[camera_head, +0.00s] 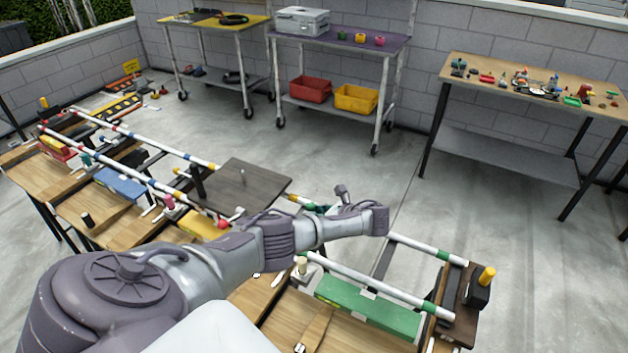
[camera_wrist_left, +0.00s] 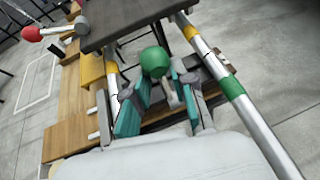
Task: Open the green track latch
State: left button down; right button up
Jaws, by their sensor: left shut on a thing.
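The green track latch shows in the left wrist view as a round green knob (camera_wrist_left: 155,61) on a short stem, between two rails with yellow and green bands. My left gripper (camera_wrist_left: 165,88) has its teal fingers on either side of the stem, just below the knob, and is shut on the latch. In the head view my left arm reaches across the track, and the gripper (camera_head: 323,208) is partly hidden behind my wrist; the latch cannot be made out there. My right gripper is in neither view.
A dark board (camera_head: 243,186) lies across the rails close to the gripper. A red knob (camera_wrist_left: 32,33) stands beyond it. A purple-topped cart (camera_head: 340,38) and a wooden table (camera_head: 470,66) stand behind. The floor between is clear.

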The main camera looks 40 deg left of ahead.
pick_arm(q)
jog(key=shift+a+r, duration=0.1)
jog(key=shift+r, duration=0.05)
dwell(0.3)
jog(key=c, duration=1)
grip_release()
jog(key=shift+o, duration=0.2)
jog(key=shift+d, duration=0.2)
jog(key=v, duration=1.1)
jog(key=shift+d, duration=0.4)
